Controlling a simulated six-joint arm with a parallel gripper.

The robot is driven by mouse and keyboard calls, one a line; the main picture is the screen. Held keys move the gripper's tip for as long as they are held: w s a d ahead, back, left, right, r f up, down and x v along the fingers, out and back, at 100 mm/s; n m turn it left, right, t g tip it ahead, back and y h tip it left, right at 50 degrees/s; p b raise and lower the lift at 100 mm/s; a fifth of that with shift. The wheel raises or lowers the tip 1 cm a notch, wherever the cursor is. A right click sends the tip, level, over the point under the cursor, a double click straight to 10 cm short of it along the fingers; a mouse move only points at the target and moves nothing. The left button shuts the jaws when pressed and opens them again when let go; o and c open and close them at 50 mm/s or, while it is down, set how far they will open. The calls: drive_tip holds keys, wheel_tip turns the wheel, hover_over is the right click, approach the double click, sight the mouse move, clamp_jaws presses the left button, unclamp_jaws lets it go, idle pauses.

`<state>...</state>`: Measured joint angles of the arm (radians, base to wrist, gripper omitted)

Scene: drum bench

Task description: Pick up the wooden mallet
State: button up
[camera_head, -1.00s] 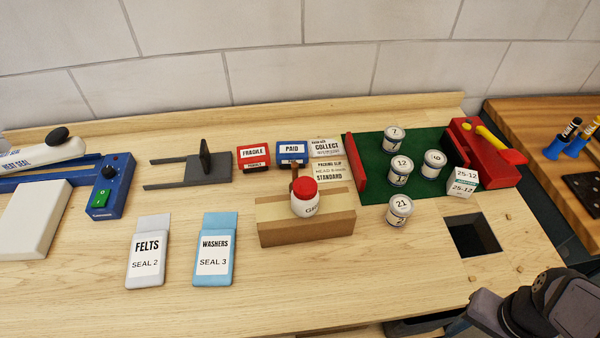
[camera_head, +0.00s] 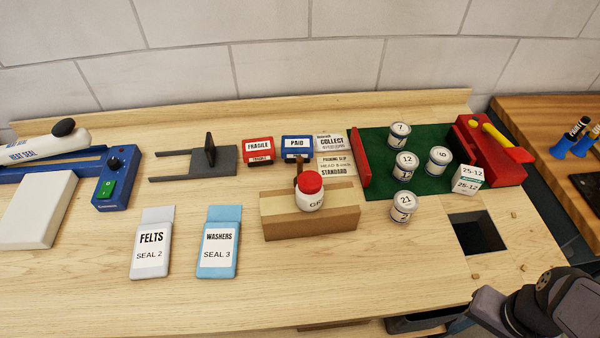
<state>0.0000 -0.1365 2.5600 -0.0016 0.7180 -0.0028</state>
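I cannot make out a wooden mallet in the head view. Dark links of my arm show in the lower right corner. My gripper's fingertips are not visible.
Several numbered cans (camera_head: 404,164) and a white box (camera_head: 468,180) stand on the mat. A square hole (camera_head: 477,233) opens in the bench. The front middle is clear.

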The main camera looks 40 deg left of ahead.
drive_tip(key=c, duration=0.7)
